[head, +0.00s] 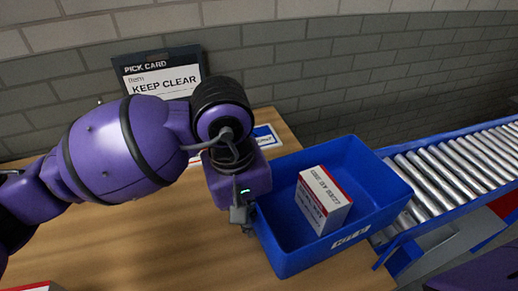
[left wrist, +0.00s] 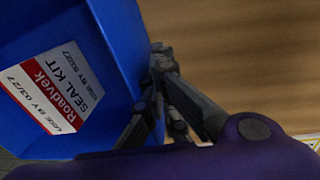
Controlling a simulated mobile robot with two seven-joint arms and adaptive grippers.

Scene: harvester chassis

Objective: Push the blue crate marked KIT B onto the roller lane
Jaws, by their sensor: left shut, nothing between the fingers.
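The blue crate (head: 290,262) stands upright at the right end of the wooden table, with its right side close against the near end of the roller lane (head: 450,165). I cannot tell whether it overlaps the rollers. A label on its near wall is too small to read surely. A white and red seal kit box (head: 323,200) lies in it. My left gripper (head: 243,222) is shut and empty, pointing down beside the crate's left wall. In the left wrist view the shut fingers (left wrist: 160,62) are right beside the crate wall (left wrist: 118,45); contact is unclear. My right gripper is out of view.
A pick card (head: 160,72) reading KEEP CLEAR stands against the grey brick wall behind the table. A blue and white label (head: 266,136) lies partly hidden behind my left wrist. Another box (head: 35,287) is cut off at the bottom left. The rollers in view are clear.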

